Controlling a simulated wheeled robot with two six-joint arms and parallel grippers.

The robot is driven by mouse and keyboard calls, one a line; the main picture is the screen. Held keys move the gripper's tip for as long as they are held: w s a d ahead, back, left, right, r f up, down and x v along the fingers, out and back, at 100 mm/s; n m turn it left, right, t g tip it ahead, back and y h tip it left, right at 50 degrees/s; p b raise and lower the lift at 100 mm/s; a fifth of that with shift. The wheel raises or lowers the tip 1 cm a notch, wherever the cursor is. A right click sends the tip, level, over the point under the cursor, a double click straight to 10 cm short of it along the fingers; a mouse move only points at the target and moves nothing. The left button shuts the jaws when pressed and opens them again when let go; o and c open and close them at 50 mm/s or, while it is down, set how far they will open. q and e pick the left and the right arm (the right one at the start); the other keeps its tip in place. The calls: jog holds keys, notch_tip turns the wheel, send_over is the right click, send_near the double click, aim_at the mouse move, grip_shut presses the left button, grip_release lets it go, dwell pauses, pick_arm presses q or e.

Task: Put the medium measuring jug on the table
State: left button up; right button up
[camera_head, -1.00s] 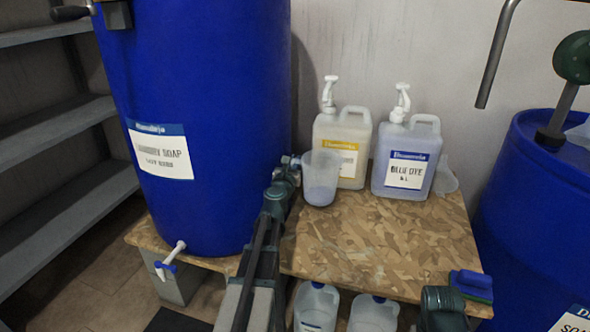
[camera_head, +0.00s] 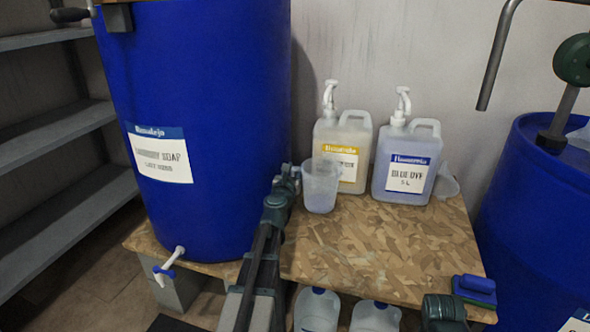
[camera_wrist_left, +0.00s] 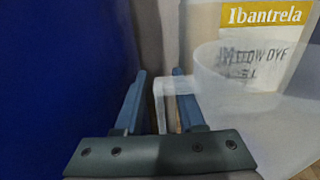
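The translucent measuring jug (camera_head: 320,187) appears to stand upright on the wood-chip table (camera_head: 370,250), close to the blue soap drum. My left gripper (camera_head: 292,174) is at the jug's left side. In the left wrist view its two fingers (camera_wrist_left: 157,95) are apart. The jug's pale handle (camera_wrist_left: 159,105) lies between them, with a visible gap on the left. The jug's body (camera_wrist_left: 250,115) is to the right of the fingers.
A large blue drum (camera_head: 205,90) stands left of my arm, its tap (camera_head: 168,262) at the front. Yellow-label (camera_head: 345,130) and blue-dye (camera_head: 408,150) pump bottles stand behind the jug. A blue brush-like object (camera_head: 474,288) is at the front right corner. The table's middle is clear.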

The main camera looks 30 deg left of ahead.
pick_arm(q)
jog(key=shift+r, duration=0.15)
jog(key=shift+s+d, duration=0.1)
jog(key=shift+s, duration=0.3)
jog(key=v, duration=1.1)
jog(key=shift+s, duration=0.1)
